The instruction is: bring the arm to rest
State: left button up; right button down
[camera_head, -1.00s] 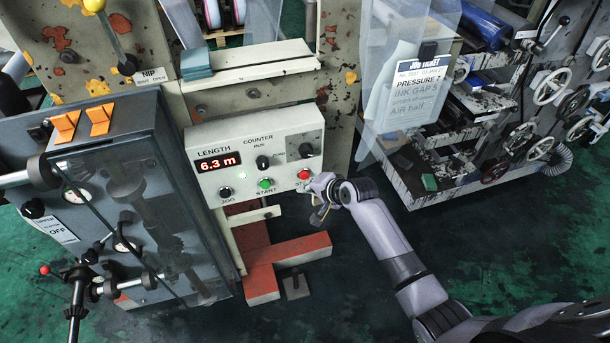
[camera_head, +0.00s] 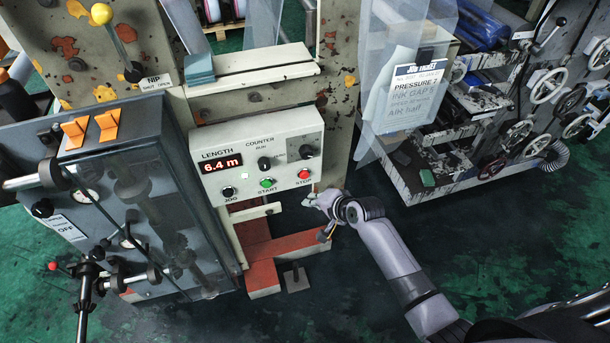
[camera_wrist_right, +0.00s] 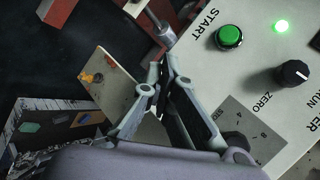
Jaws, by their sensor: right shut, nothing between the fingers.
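My right gripper (camera_head: 312,200) is shut and empty, just below the lower right corner of the cream counter box (camera_head: 228,146). It is apart from the red STOP button (camera_head: 304,173), which is fully visible above it. The green START button (camera_head: 267,183) is to its left. The display (camera_head: 220,165) reads 6.4 m and a small green lamp is lit. In the right wrist view the closed fingers (camera_wrist_right: 163,70) show beside the box face, with the START button (camera_wrist_right: 229,37) above right; the STOP button is not visible there. My left gripper is not in view.
A grey cabinet (camera_head: 150,180) with orange switches stands left of the counter box. A clear hanging sheet with a job ticket (camera_head: 403,97) is up right of my gripper. A machine with handwheels (camera_head: 549,85) stands further right. Open green floor (camera_head: 520,240) lies around my right arm.

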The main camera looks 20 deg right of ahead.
dwell(0.5)
jog(key=s+d+f+n+g+h+b, duration=0.1)
jog(key=s+d+f+n+g+b, duration=0.15)
jog(key=s+f, duration=0.9)
jog(key=s+d+f+n+g+h+b, duration=0.1)
jog(key=s+d+f+n+h+b, duration=0.35)
jog(key=f, duration=1.15)
pick_arm(q)
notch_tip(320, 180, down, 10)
jog(key=b, duration=0.2)
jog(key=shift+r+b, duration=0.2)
jog(key=shift+b, duration=0.1)
pick_arm(e)
jog(key=s+f+n+g, duration=0.1)
jog(key=s+f, duration=0.4)
jog(key=s, duration=0.6)
jog(key=s+f+n+g+y, duration=0.1)
jog(key=s+f+n+g, duration=0.1)
jog(key=s+f, duration=0.4)
jog(key=s+f+n+g, duration=0.1)
jog(key=s+f+n, duration=0.2)
jog(key=s, duration=1.2)
notch_tip(320, 180, down, 3)
jog(key=shift+s+r, duration=0.1)
jog(key=shift+s, duration=0.25)
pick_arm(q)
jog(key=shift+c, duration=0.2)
